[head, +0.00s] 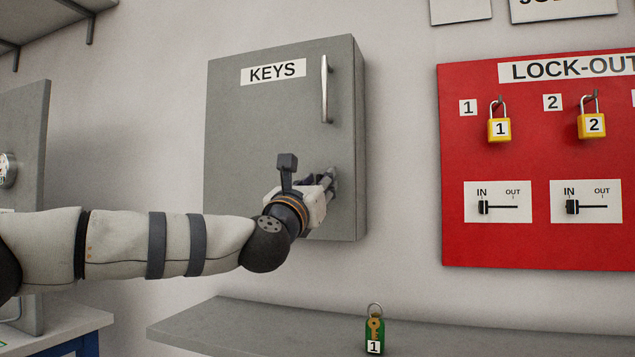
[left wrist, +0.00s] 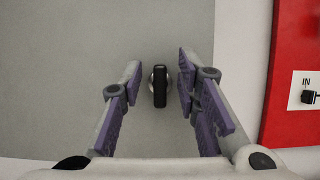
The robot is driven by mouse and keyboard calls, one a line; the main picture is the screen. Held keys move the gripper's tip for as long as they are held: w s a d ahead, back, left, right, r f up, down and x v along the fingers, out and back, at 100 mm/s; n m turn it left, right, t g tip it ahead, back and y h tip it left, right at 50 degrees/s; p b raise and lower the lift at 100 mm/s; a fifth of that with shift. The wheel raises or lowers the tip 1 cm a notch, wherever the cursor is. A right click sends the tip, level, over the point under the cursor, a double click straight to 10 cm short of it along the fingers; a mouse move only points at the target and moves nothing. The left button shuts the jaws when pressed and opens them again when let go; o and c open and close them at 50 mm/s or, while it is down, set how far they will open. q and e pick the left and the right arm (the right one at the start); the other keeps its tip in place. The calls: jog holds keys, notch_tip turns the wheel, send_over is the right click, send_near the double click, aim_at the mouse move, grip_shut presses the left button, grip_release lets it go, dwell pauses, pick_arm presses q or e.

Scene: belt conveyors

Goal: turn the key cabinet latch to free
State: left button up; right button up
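The grey key cabinet (head: 260,130) labelled KEYS hangs on the wall, with its door shut and a metal bar handle (head: 325,88) at its upper right. My left gripper (head: 329,181) is at the lower right of the cabinet door. In the left wrist view my left gripper (left wrist: 158,70) is open, one purple-padded finger on each side of the latch (left wrist: 160,86). The latch is a black bar on a round metal base, upright in that view. Gaps show between it and both fingers. In the head view my gripper hides the latch. My right gripper is not in view.
A red lock-out board (head: 545,235) with yellow padlocks (head: 499,129) and sliders hangs to the right. Below is a grey shelf (head: 250,325) with a green-tagged key (head: 374,332) marked 1. A grey panel (head: 25,150) stands at the left.

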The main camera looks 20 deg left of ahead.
pick_arm(q)
grip_shut()
jog(key=shift+m, duration=0.5)
jog(key=m+g+h+p, duration=0.1)
jog(key=m+g+h, duration=0.1)
jog(key=m, duration=0.5)
jog(key=m+g+h+p, duration=0.1)
jog(key=m+g+h, duration=0.1)
jog(key=m, duration=0.5)
jog(key=m+g+h+p, duration=0.1)
jog(key=m+g+h, duration=0.1)
jog(key=m, duration=0.5)
jog(key=shift+s+d+f+h+p, duration=0.1)
jog(key=shift+d+h+p, duration=0.1)
jog(key=shift+h+p, duration=0.15)
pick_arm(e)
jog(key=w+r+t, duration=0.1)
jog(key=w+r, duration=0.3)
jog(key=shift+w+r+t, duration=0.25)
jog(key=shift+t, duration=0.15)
pick_arm(q)
jog(key=shift+f+m, duration=0.1)
jog(key=shift+m, duration=0.2)
jog(key=shift+o, duration=0.8)
grip_release()
